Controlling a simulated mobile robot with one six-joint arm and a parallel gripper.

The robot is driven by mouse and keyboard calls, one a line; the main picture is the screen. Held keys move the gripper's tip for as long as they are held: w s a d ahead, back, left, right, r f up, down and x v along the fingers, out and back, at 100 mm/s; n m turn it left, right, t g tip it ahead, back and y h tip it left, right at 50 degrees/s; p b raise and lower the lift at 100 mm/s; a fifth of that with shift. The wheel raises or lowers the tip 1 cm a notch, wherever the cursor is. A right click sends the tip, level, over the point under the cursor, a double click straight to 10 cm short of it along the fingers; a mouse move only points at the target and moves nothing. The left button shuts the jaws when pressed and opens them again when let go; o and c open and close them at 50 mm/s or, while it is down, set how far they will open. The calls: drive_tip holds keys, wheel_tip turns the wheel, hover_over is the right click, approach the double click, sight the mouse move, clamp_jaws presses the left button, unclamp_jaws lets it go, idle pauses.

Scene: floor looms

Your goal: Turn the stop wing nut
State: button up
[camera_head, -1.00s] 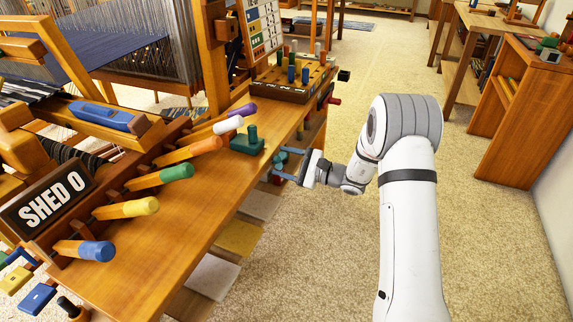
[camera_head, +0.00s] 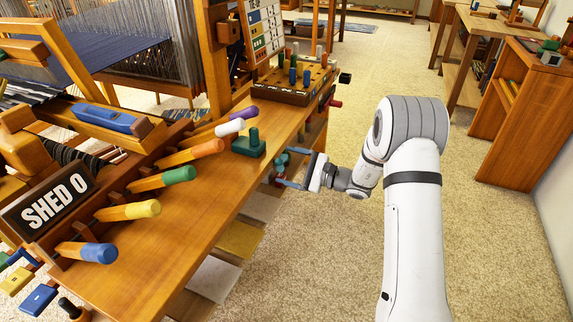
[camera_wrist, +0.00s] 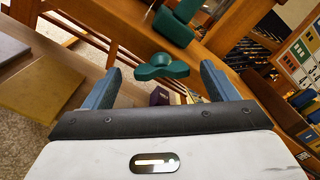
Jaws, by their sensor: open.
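A teal wing nut (camera_wrist: 162,68) shows in the wrist view below the wooden bench edge, its two wings spread to left and right. A teal block with an upright knob (camera_wrist: 174,24) sits above it; the block (camera_head: 249,145) stands on the bench edge in the head view. My gripper (camera_wrist: 160,72) is open, with one blue finger on each side of the wing nut in the picture. I see gaps on both sides and cannot tell how deep the nut sits between the fingers. In the head view my gripper (camera_head: 284,168) is beside the bench edge, partly covering the nut.
The wooden bench (camera_head: 200,210) carries several coloured handles and a SHED 0 sign (camera_head: 48,203). A peg rack (camera_head: 290,85) stands farther back. Coloured panels (camera_head: 240,238) lie below the bench edge. Open carpet (camera_head: 320,260) is to the right.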

drive_tip(key=p+v, duration=0.1)
drive_tip(key=v, duration=0.5)
drive_tip(key=shift+d, duration=0.2)
drive_tip(key=shift+r, duration=0.15)
drive_tip(key=s+a+r+n+g+h+p, duration=0.2)
drive_tip(key=s+r+n+g+h+p, duration=0.5)
drive_tip(key=s+r+p, duration=1.15)
drive_tip(key=s+d+r+n+t+h+p, duration=0.1)
drive_tip(key=s+d+r+n+h+p, duration=0.2)
drive_tip(key=r, duration=0.7)
drive_tip(key=s+d+r+n+t+h+p, duration=0.2)
drive_tip(key=s+d+r+n+h+p, duration=0.2)
drive_tip(key=s+d+r+h+p, duration=0.3)
drive_tip(key=s+d+r, duration=0.3)
drive_tip(key=s+r, duration=0.1)
drive_tip(key=shift+d+r, duration=0.2)
drive_tip(key=shift+d, duration=0.2)
